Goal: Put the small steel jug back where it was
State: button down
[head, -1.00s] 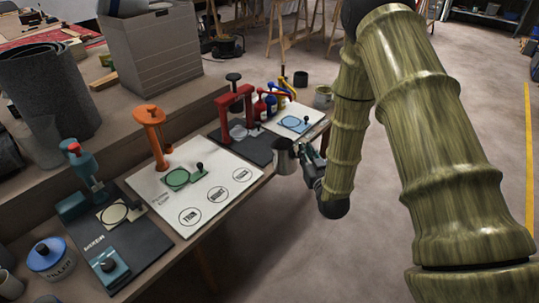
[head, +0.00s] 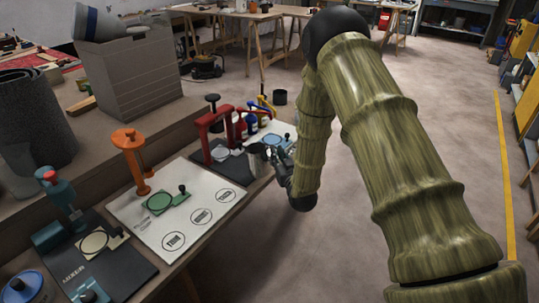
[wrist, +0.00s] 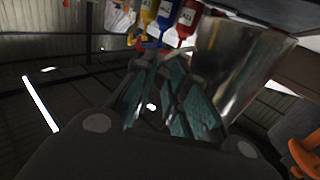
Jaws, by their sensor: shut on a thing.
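The small steel jug (head: 257,159) is held by my gripper (head: 279,157) at the front edge of the bench, near the red press. In the wrist view the jug (wrist: 240,68) is large and shiny at the right, against the fingers of my gripper (wrist: 170,95). The jug looks roughly upright in the head view. My arm hides part of the bench's far right end, and I cannot tell whether the jug's base touches anything.
The bench carries a white board (head: 178,211) with printed circles, an orange stand (head: 131,160), a red press (head: 215,130) and a dark mixer mat (head: 110,262). Coloured bottles (wrist: 165,14) stand near the jug. A grey crate (head: 128,80) is behind. The floor at right is open.

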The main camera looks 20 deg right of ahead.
jog(key=w+f, duration=0.1)
jog(key=w, duration=0.1)
jog(key=w+f, duration=0.1)
jog(key=w, duration=0.1)
jog(key=w+f, duration=0.1)
jog(key=w, duration=0.1)
jog(key=shift+w+a, duration=0.35)
jog(key=shift+s+f, duration=0.1)
jog(key=shift+f, duration=0.3)
jog(key=c, duration=1.4)
grip_release()
jog(key=shift+f, duration=0.2)
jog(key=shift+c, duration=0.2)
jog(key=shift+r, duration=0.1)
jog(key=shift+r, duration=0.1)
